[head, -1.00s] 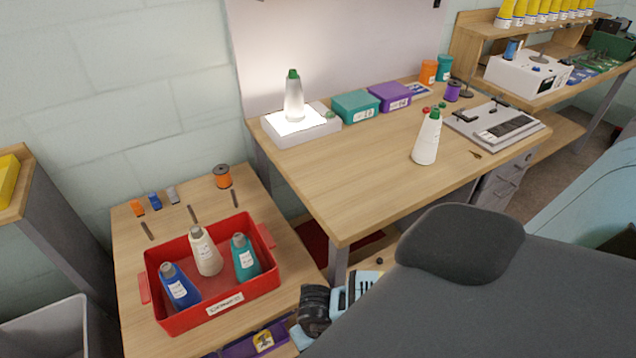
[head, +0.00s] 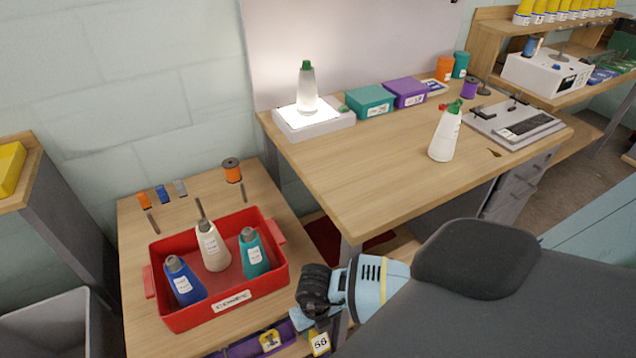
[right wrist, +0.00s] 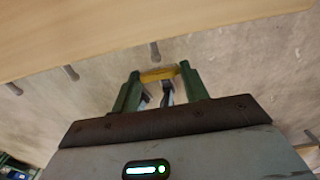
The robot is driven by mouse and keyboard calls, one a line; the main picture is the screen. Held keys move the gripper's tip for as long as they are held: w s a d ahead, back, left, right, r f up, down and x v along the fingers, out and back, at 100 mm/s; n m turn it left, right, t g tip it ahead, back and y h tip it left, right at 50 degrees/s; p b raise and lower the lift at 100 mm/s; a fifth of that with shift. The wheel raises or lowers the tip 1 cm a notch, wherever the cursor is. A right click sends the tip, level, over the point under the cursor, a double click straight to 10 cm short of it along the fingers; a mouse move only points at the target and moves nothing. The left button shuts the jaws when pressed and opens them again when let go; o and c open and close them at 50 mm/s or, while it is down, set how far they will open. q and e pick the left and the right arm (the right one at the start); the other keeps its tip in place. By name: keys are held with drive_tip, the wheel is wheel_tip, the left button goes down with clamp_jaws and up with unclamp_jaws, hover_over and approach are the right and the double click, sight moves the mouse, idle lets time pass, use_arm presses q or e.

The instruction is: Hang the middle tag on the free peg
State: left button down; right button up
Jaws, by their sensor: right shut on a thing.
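My right gripper (right wrist: 160,78) is shut on a yellow tag (right wrist: 159,73), which spans its two green fingertips in the right wrist view. In the head view, a small pale yellow tag with dark figures (head: 320,344) shows just below my right wrist, at the bottom edge. Three dark pegs stick out by a wooden edge in the right wrist view: a left one (right wrist: 14,88), a middle one (right wrist: 71,72) and a right one (right wrist: 155,50). The right peg is just beyond the held tag, apart from it. No tag shows on these pegs. My left gripper is out of view.
A red crate (head: 160,312) with blue, cream and teal cones stands on the low wooden table (head: 134,240). A purple bin (head: 243,349) with a yellow label is below its front edge.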

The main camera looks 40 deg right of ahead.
drive_tip(key=shift+w+d+f+b, duration=0.15)
drive_tip(key=shift+w+b, duration=0.15)
drive_tip(key=shift+w, duration=0.25)
drive_tip(key=shift+w+d+b, duration=0.1)
drive_tip(key=shift+w+b, duration=0.2)
drive_tip(key=shift+w, duration=0.25)
drive_tip(key=shift+w+d+f+b, duration=0.15)
drive_tip(key=shift+w+f+b, duration=0.3)
drive_tip(key=shift+w, duration=0.1)
drive_tip(key=o, duration=1.3)
wheel_tip(320, 180, up, 6)
drive_tip(key=shift+w+r+p, duration=0.15)
drive_tip(key=shift+r+p, duration=0.1)
drive_tip(key=shift+p, duration=0.3)
drive_tip(key=shift+r, duration=0.65)
